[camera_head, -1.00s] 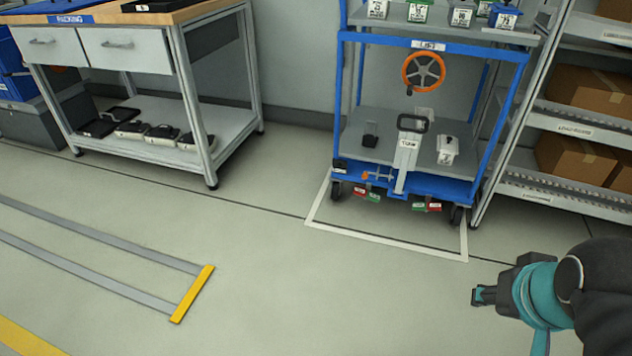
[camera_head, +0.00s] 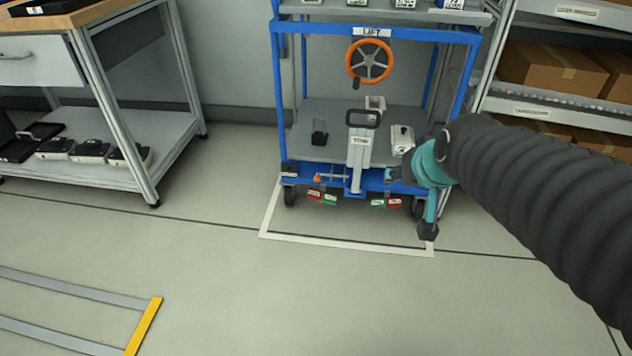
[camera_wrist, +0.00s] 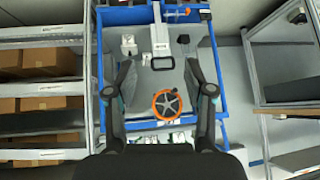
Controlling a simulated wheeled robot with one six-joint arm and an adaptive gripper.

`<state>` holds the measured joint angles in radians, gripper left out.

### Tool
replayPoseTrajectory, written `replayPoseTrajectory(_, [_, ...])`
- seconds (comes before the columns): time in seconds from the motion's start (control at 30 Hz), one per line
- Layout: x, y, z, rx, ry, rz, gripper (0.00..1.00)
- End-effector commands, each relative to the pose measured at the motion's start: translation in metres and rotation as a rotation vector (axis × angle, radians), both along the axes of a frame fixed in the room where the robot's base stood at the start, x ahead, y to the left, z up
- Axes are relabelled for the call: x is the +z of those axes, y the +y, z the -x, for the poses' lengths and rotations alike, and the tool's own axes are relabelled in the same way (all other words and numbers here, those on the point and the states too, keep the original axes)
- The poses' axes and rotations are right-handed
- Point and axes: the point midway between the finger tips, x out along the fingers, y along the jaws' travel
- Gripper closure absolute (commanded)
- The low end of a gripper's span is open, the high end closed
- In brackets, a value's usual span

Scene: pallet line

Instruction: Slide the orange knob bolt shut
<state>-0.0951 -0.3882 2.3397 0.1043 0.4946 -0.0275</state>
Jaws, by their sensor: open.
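The orange knob (camera_head: 317,179) of the bolt sits on the low blue front rail of the lift trolley (camera_head: 372,38), left of the grey tow post (camera_head: 359,150). A thin metal rod runs right from the knob toward the post; its far end is too small to read. The knob also shows small at the top of the wrist view (camera_wrist: 187,11). My gripper (camera_head: 391,174) appears right of the tow post in the head view, apart from the knob. In the wrist view my gripper (camera_wrist: 160,75) has its two fingers wide apart with nothing between them.
An orange handwheel (camera_head: 369,62) stands above the trolley's grey deck. Red and green tags (camera_head: 322,197) hang below the front rail. A shelf with cardboard boxes (camera_head: 550,68) is at right, a workbench (camera_head: 130,130) at left.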

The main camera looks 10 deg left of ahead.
Motion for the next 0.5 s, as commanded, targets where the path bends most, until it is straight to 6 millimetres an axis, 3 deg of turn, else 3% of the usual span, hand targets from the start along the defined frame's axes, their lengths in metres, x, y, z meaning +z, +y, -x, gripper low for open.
replayPoseTrajectory(0.03, [-0.008,0.008,-0.023,0.005,-0.019,-0.011,0.47])
replayPoseTrajectory(0.2, [-0.023,0.035,-0.093,0.012,-0.11,-0.045,0.47])
replayPoseTrajectory(0.5, [-0.074,0.089,-0.203,0.003,-0.271,-0.088,0.47])
